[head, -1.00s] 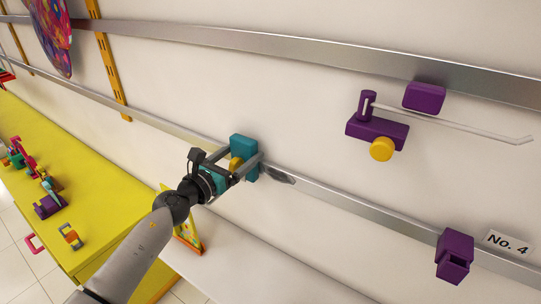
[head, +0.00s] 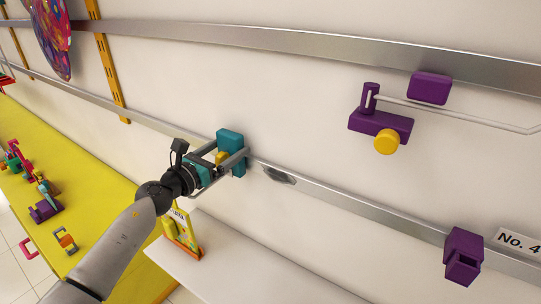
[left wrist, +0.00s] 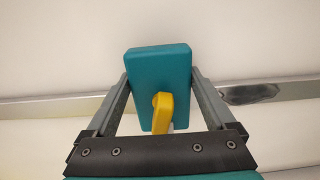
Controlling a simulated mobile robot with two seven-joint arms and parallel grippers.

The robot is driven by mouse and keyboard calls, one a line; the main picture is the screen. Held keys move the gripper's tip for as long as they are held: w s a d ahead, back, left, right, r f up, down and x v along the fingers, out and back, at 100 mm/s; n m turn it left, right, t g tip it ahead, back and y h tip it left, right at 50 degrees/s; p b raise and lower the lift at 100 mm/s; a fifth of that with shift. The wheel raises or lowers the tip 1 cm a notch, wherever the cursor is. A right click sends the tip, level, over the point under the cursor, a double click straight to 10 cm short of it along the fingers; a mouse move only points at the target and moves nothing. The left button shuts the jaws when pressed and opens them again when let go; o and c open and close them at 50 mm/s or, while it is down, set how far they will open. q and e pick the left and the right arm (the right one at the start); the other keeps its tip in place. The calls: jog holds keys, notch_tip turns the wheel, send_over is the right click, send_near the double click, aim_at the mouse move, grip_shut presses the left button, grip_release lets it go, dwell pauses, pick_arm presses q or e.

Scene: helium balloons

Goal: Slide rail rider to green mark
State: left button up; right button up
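The rail rider is a teal block (head: 236,140) with a yellow knob (head: 221,158), sitting on the lower metal rail (head: 345,204). My left gripper (head: 233,158) reaches it from the lower left, its two fingers on opposite sides of the block. In the left wrist view the teal block (left wrist: 160,70) stands between the fingers, which appear to press its sides. The yellow knob (left wrist: 162,110) points towards the palm. A dark smudge (head: 279,175) is on the rail right of the rider. I see no green mark in these frames. My right gripper is not in view.
A purple block (head: 463,252) sits on the lower rail at right, near a "No. 4" label (head: 518,244). A purple fixture with a yellow knob (head: 386,141) and rod is above. A yellow table (head: 100,190) and white surface (head: 225,265) lie below. The rail left of the rider looks clear.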

aim_at(216, 158)
pick_arm(q)
jog(key=shift+o, duration=0.7)
jog(key=shift+s, duration=0.1)
jog(key=shift+p+v, duration=0.7)
jog(key=shift+v, duration=2.25)
